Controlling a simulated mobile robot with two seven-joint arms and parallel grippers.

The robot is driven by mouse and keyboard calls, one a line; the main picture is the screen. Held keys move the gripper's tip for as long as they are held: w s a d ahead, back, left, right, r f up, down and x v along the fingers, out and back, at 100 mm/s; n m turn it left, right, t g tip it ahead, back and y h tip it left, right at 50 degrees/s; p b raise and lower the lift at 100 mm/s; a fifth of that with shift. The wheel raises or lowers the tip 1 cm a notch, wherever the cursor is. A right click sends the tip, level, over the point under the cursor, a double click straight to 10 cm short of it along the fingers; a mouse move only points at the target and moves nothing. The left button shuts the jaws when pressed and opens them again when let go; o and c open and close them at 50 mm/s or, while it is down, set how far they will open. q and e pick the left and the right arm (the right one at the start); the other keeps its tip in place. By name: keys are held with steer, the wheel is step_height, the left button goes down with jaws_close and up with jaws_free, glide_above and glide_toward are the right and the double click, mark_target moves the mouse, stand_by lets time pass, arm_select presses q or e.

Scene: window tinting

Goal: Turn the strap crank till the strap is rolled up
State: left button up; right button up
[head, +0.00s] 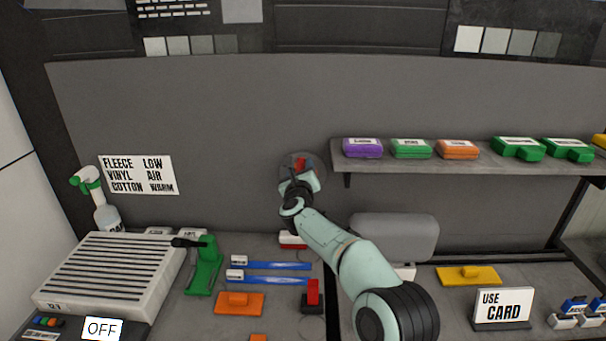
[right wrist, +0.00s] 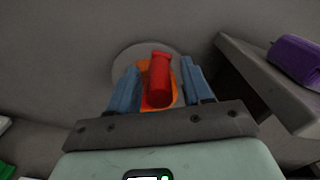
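The crank is on the grey back wall, with a red handle (right wrist: 159,80) on an orange arm (right wrist: 174,84) in front of a round grey disc (right wrist: 124,64). In the head view the red handle (head: 301,163) shows just beyond my right gripper (head: 301,172). In the right wrist view my right gripper (right wrist: 160,88) has its two blue fingers on either side of the handle, with small gaps showing; it looks open around it. I cannot make out the strap. My left gripper is not in view.
A shelf (head: 480,165) with several coloured cases stands close to the right of the crank. Below are a bench with a ribbed white unit (head: 110,275), a green stand (head: 205,265), blue tools (head: 270,280) and a grey rounded block (head: 395,235).

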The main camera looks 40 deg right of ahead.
steer(key=c, duration=0.5)
steer(key=shift+c, duration=0.2)
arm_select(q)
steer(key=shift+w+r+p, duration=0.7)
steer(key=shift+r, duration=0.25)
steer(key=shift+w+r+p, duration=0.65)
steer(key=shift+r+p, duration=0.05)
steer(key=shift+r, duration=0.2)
arm_select(e)
steer(key=w+a+f+n, duration=0.3)
steer(key=a+n, duration=0.1)
steer(key=n, duration=0.3)
steer(key=shift+w, duration=0.25)
steer(key=shift+a+r, duration=0.1)
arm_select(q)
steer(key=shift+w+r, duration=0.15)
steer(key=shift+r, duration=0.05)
arm_select(e)
step_height(320, 180, down, 6)
steer(key=a+n, duration=0.1)
steer(key=n, duration=0.6)
steer(key=shift+w, duration=0.35)
